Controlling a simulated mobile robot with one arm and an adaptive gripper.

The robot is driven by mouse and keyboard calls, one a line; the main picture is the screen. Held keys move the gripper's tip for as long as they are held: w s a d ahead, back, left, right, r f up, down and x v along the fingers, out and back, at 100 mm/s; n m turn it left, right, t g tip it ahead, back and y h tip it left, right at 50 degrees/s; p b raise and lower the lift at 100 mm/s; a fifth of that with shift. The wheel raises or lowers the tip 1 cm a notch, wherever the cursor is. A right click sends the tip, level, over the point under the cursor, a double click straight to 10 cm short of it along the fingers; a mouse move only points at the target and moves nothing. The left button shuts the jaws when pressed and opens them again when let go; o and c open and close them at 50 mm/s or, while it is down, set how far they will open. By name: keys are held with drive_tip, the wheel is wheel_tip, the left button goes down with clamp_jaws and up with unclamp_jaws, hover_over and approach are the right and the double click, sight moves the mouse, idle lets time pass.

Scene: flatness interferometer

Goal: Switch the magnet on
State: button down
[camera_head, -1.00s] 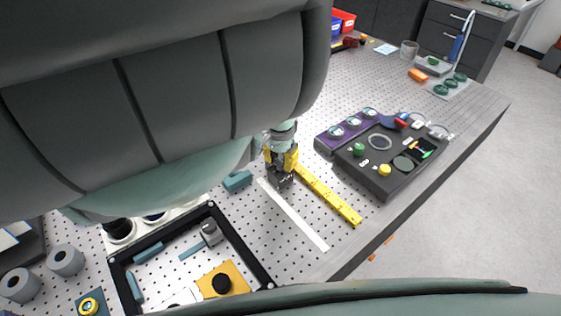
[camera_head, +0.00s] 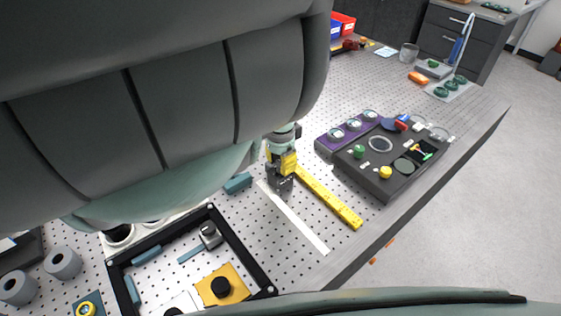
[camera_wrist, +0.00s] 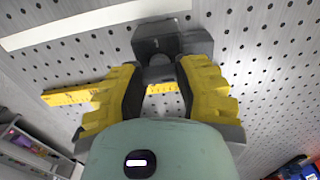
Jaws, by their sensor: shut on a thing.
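A small dark block (camera_head: 280,186), which looks like the magnet base, stands on the perforated table between a white strip and a yellow ruler. My gripper (camera_head: 281,168) comes down over it from above, its yellow-and-black fingers closed in on its upper part. In the wrist view, the block (camera_wrist: 170,38) sits just beyond the fingertips. A grey rounded knob (camera_wrist: 158,72) on its near side lies between the two fingers (camera_wrist: 159,80). The fingers are shut on this knob. The knob's switch position cannot be read.
A yellow ruler (camera_head: 330,199) and a white strip (camera_head: 293,217) flank the block. A black frame (camera_head: 245,248) holding small parts is at lower left. My arm covers the upper left.

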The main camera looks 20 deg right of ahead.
sight(280, 162)
drive_tip(key=c, duration=0.6)
unclamp_jaws()
drive_tip(key=shift+r, duration=0.1)
drive_tip(key=shift+w+r, duration=0.1)
drive_tip(key=shift+r, duration=3.55)
drive_tip(key=shift+d, duration=0.1)
